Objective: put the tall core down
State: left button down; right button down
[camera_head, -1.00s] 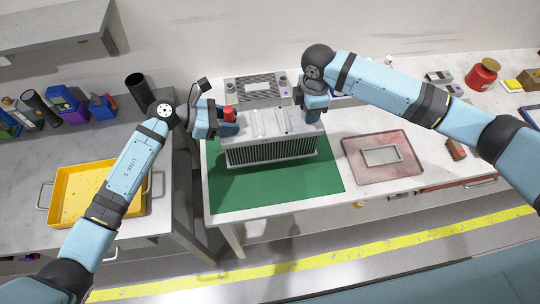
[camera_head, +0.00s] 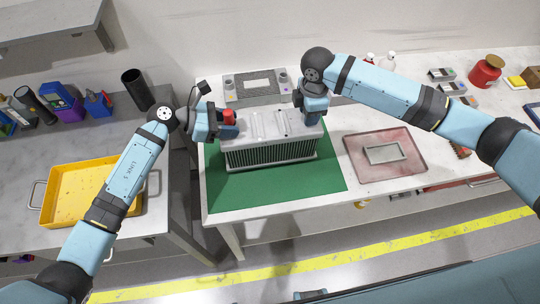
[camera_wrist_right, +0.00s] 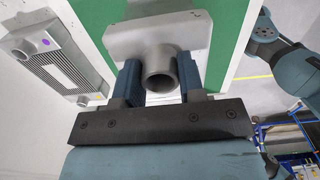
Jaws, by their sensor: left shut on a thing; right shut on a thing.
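The tall core (camera_head: 268,148) is a grey block with dark upright fins and a grey top. It is upright at the back of the green mat (camera_head: 280,192); whether its base touches the mat I cannot tell. My left gripper (camera_head: 229,122) is shut at its left end, beside a red cap (camera_head: 229,117). My right gripper (camera_head: 312,112) is at its right end. In the right wrist view, the right fingers (camera_wrist_right: 161,78) close around a grey pipe stub (camera_wrist_right: 160,75) on the core. The left fingertips are mostly hidden.
A flatter grey core (camera_head: 252,88) lies behind, close to the tall one. A reddish plate with a grey frame (camera_head: 385,155) is right of the mat. A yellow tray (camera_head: 72,205) sits on the left bench. The front of the mat is clear.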

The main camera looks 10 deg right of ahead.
pick_arm(q)
jog(key=shift+w+f+b, duration=0.1)
jog(key=shift+f+b, duration=0.6)
jog(key=shift+b, duration=0.15)
pick_arm(e)
jog(key=shift+a+f, duration=0.15)
jog(key=shift+f, duration=0.7)
pick_arm(q)
jog(key=c, duration=0.7)
grip_release()
jog(key=shift+c, duration=0.2)
pick_arm(e)
jog(key=c, duration=0.8)
grip_release()
jog(key=shift+s, duration=0.1)
jog(key=shift+c, duration=0.2)
pick_arm(q)
jog(key=shift+o, duration=0.7)
jog(key=shift+s, duration=0.2)
pick_arm(e)
jog(key=shift+o, duration=0.6)
jog(key=shift+s+r, duration=0.1)
pick_arm(q)
jog(key=shift+a, duration=0.1)
